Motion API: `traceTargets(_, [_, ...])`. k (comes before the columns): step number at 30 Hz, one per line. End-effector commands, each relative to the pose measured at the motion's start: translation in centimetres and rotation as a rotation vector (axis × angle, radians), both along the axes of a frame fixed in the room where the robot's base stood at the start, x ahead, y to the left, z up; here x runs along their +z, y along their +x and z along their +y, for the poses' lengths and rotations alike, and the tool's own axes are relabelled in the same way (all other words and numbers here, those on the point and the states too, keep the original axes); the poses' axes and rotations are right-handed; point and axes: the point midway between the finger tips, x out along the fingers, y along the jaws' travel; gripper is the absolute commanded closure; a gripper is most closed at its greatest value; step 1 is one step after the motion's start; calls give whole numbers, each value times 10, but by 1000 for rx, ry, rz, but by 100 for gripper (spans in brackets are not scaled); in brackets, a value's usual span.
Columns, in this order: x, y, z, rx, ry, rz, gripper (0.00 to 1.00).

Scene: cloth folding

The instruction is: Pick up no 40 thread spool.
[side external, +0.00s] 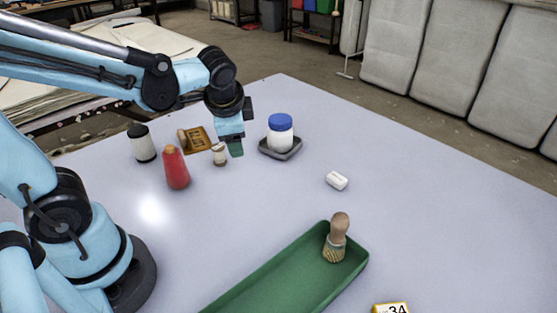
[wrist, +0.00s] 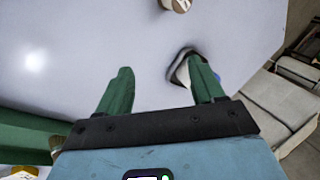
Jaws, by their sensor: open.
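A small spool with wooden-looking ends and a pale middle (side external: 219,155) stands upright on the table, just left of my gripper in the side view. Part of it shows at the top edge of the wrist view (wrist: 176,4). No number is readable on it, so I cannot confirm it is no 40. My gripper (side external: 236,149) is above the table between this spool and the jar, pointing down. In the wrist view its green fingers (wrist: 160,66) are spread apart with nothing between them.
A blue-lidded white jar (side external: 280,135) stands on a grey tray (side external: 283,154). A white block (side external: 337,180) lies right; a green tray (side external: 265,285) holds a brush (side external: 337,238).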

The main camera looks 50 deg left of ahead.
Motion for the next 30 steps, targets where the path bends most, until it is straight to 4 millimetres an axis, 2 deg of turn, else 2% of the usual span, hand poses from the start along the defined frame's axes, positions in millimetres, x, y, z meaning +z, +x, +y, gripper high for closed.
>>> traceTargets(6, [-15, 22, 23, -150, 244, 234, 33])
traceTargets(15, [-43, 39, 47, -291, 521, 591, 33])
traceTargets(24, [-77, 37, 54, -347, 696, 939, 33])
traceTargets(30, [-89, 31, 53, -351, 736, 1061, 33])
